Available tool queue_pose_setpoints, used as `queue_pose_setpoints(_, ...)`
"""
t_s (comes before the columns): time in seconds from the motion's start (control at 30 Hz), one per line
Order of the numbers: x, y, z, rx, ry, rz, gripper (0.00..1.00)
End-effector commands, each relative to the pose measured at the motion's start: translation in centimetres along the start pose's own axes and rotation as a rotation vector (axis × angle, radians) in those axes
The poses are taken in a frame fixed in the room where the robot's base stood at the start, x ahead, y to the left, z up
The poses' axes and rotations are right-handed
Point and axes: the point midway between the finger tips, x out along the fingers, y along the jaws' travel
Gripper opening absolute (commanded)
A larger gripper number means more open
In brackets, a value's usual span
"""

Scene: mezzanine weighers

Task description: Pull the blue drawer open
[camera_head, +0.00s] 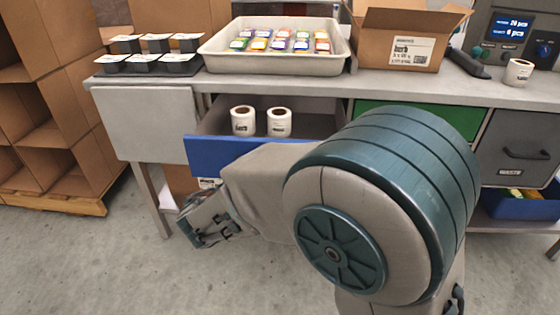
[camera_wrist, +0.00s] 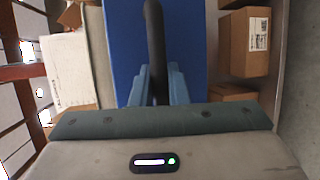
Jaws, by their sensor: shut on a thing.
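The blue drawer (camera_head: 215,155) is pulled partly out under the bench, with two white label rolls (camera_head: 243,121) inside. Its blue front (camera_wrist: 191,35) fills the upper middle of the wrist view. A black bar handle (camera_wrist: 153,30) stands out from that front. My gripper (camera_wrist: 157,78) is shut on the handle, with a blue-grey finger on each side of it. In the head view my arm covers the right part of the drawer front, and the handle and fingertips are hidden.
A green drawer front (camera_head: 385,107) and a grey drawer (camera_head: 515,147) are to the right. A grey tray of packets (camera_head: 222,62) and an open carton (camera_head: 372,50) stand on the bench. Cardboard boxes on a pallet (camera_head: 60,200) are at left. The floor in front is clear.

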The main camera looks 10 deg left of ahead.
Motion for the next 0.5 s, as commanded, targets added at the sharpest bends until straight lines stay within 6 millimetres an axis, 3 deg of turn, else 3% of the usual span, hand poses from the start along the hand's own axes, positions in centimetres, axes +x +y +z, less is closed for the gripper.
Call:
queue_pose_setpoints(0.2, -1.3, -0.3, 0.3, -0.001, 0.003, -0.001, 0.00)
queue_pose_setpoints(0.5, -1.4, -0.3, 0.4, -0.001, 0.003, -0.001, 0.00)
